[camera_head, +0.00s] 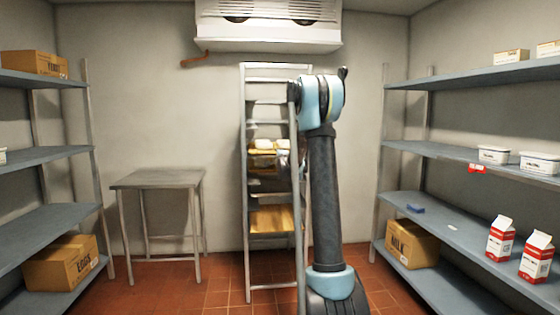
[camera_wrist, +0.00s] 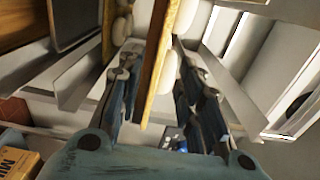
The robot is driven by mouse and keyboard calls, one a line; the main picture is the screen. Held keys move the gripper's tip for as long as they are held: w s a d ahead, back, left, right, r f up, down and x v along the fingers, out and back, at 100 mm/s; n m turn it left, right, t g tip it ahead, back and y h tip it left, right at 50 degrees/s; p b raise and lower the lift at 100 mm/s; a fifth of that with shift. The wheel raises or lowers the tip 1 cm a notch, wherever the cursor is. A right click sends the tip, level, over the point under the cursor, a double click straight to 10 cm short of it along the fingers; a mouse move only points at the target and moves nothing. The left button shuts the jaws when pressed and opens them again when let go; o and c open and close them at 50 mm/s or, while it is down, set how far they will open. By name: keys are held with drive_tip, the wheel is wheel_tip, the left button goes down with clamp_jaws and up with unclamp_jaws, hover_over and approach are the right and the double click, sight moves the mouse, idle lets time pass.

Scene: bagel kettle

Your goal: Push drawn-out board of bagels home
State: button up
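A wooden board (camera_wrist: 152,70) stands on edge in the turned wrist view, with pale bagels (camera_wrist: 167,72) along its right face. My gripper (camera_wrist: 153,58) has its two fingers apart, one on each side of this board. I see gaps beside the board, but contact at the tips is unclear. In the head view a metal rack (camera_head: 243,190) stands against the back wall, with a board and pale bagels (camera_head: 265,145) at middle height. My arm hides the rack's right side, and my gripper is mostly hidden there.
A lower wooden board (camera_head: 272,219) sits in the rack. A steel table (camera_head: 157,180) stands left of it. Shelving (camera_head: 45,218) lines the left, and shelving (camera_head: 450,232) with cartons (camera_head: 500,240) and a milk box (camera_head: 411,245) lines the right. The floor between is clear.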

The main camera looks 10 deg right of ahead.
drive_tip(key=shift+w, duration=4.95)
drive_tip(key=shift+c, duration=0.5)
clamp_jaws()
